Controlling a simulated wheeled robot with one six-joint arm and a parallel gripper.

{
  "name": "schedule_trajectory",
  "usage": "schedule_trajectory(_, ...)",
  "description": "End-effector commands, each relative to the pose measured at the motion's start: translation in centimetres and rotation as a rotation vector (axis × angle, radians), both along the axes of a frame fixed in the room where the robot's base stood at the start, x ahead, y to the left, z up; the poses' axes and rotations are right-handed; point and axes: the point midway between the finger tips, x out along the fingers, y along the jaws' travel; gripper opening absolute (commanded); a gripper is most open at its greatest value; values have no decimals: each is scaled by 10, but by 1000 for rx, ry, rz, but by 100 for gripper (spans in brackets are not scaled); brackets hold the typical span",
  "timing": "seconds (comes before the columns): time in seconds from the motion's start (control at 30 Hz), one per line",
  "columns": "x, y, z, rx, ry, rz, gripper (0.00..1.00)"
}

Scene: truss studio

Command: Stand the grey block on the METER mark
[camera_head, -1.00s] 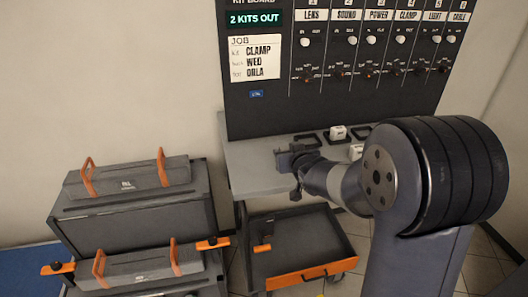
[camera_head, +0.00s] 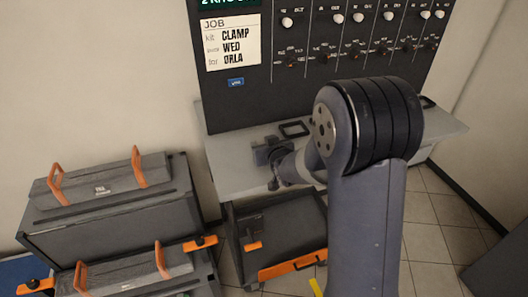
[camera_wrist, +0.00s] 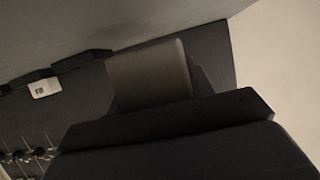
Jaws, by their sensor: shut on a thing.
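My gripper (camera_head: 272,153) is in the head view, just above the left part of the grey shelf under the dark board. In the wrist view a smooth grey-brown block (camera_wrist: 150,73) sits against the dark jaw, and my gripper is shut on it. The block is hard to make out in the head view. A dark-outlined rectangle (camera_head: 295,129) lies on the shelf to the right of my gripper. No METER lettering can be read, so I cannot tell which mark is METER. My arm hides part of the shelf.
The dark kit board (camera_head: 300,70) with knobs rises behind the shelf (camera_head: 229,163). Grey cases with orange handles (camera_head: 110,190) stand at the left. A white item (camera_wrist: 45,87) shows in the wrist view.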

Motion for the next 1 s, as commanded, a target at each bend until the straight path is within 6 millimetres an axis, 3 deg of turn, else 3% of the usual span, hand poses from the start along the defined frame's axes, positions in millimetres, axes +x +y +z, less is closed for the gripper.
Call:
schedule_trajectory(0.23, 0, 0, -30, 1, 3, -2, 25)
schedule_trajectory(0.7, 0, 0, -37, 1, 0, -1, 25)
schedule_trajectory(0.73, 0, 0, -36, 0, 1, -1, 52)
schedule_trajectory(1.0, 0, 0, -35, 0, 1, -1, 72)
